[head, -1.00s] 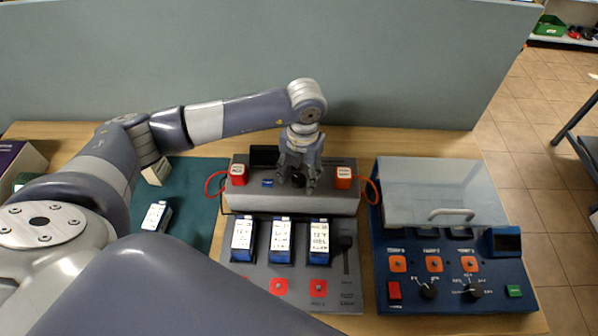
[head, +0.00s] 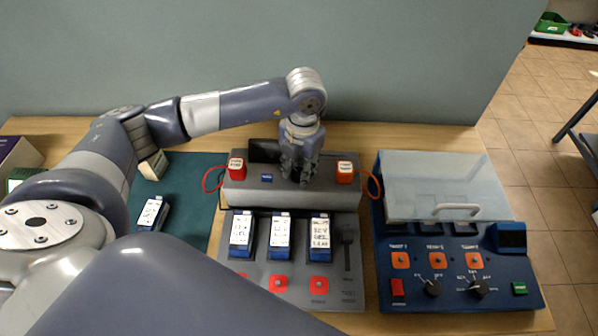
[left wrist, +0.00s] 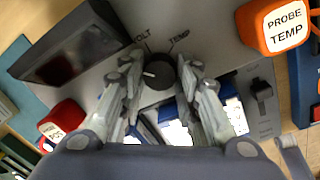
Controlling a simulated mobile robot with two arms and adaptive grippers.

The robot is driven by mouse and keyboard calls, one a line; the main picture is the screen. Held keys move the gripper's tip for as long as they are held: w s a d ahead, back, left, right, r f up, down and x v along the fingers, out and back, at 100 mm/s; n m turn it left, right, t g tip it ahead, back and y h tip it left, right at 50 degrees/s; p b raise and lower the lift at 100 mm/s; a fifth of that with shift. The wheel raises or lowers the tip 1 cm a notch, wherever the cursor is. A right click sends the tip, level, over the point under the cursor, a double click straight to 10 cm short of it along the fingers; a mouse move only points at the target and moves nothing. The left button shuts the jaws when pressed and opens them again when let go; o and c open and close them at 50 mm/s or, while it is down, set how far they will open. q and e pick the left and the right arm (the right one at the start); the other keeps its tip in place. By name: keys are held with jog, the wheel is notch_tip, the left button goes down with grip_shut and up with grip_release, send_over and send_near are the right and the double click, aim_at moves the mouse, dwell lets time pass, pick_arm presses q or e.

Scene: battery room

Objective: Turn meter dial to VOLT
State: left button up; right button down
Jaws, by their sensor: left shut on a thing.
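The meter dial (left wrist: 158,74) is a small round black knob with a white mark, on the grey meter box (head: 240,194). In the left wrist view, VOLT and TEMP are printed beside it, VOLT to the left and TEMP to the right. The white mark is on the knob's left part. My left gripper (head: 297,180) reaches down from above and is shut on the dial, with a finger on each side (left wrist: 160,85). In the head view the fingers largely hide the dial. My right gripper is not in view.
A red probe block (head: 237,168) and an orange one labelled PROBE TEMP (head: 344,172) flank the gripper, with red cables. The meter's dark screen (left wrist: 75,50) is close by. Labelled batteries (head: 281,238) stand in front. A blue tester with a clear lid (head: 445,185) is at right.

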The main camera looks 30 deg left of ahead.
aim_at(298, 175)
pick_arm(q)
jog(key=m+b, duration=0.4)
jog(key=b, duration=0.1)
jog(key=m+b, duration=0.2)
jog(key=shift+f, duration=0.25)
jog(key=m+b, duration=0.2)
jog(key=b, duration=0.1)
jog(key=shift+r, duration=0.15)
jog(key=shift+r+m, duration=0.1)
jog(key=shift+m, duration=0.4)
jog(key=shift+b, duration=0.3)
jog(key=o, duration=1.1)
jog(key=r, duration=1.2)
jog(key=shift+s+d, duration=0.1)
jog(key=shift+s, duration=0.25)
